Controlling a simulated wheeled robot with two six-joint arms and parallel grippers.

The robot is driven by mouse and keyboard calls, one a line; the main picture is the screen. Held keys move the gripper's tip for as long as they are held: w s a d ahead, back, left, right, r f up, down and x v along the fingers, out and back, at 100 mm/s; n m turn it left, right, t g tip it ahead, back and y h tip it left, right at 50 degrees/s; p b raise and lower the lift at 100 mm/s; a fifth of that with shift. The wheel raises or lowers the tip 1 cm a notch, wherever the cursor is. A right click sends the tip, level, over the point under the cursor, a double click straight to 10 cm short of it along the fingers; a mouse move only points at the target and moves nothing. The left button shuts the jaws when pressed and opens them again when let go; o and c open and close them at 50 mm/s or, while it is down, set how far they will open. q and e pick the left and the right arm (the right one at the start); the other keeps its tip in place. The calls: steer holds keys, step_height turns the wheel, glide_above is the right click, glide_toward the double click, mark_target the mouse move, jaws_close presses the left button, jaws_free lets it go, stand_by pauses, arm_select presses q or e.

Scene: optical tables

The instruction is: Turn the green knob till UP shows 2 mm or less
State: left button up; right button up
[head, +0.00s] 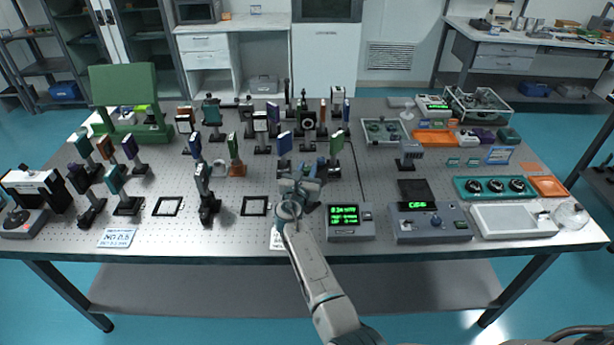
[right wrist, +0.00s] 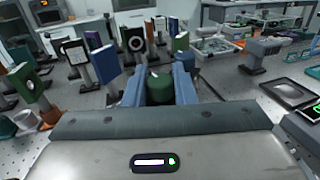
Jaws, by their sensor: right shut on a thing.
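The green knob (right wrist: 160,88) is in the right wrist view, between the two blue fingers of my right gripper (right wrist: 160,94). The fingers are shut on its sides. In the head view my right gripper (head: 303,186) is at the middle of the table, and it and the arm hide the knob there. A grey readout box (head: 348,236) stands just right of my arm. Its lit screen (head: 344,214) shows rows of green text, too small to read surely. My left gripper is not in view.
Several optic mounts on posts crowd the perforated table (head: 240,228) behind and left of my gripper. A blue-plated mount (right wrist: 106,64) stands close by. A grey box with a blue knob (head: 430,222) and a teal panel with black knobs (head: 495,187) are at right.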

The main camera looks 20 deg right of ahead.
steer(key=m+g+h+b, duration=0.4)
steer(key=h+b, duration=0.1)
steer(key=b, duration=0.1)
steer(key=shift+f+m+g, duration=0.1)
steer(key=shift+m+g, duration=0.2)
arm_select(q)
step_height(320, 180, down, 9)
steer(key=b, duration=0.2)
arm_select(e)
steer(key=shift+r+m+g+h, duration=0.2)
steer(key=shift+m+g+h, duration=0.45)
steer(key=shift+g, duration=0.25)
steer(key=o, duration=0.9)
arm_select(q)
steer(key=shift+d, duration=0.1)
arm_select(e)
steer(key=shift+o, duration=0.2)
steer(key=shift+f, duration=0.1)
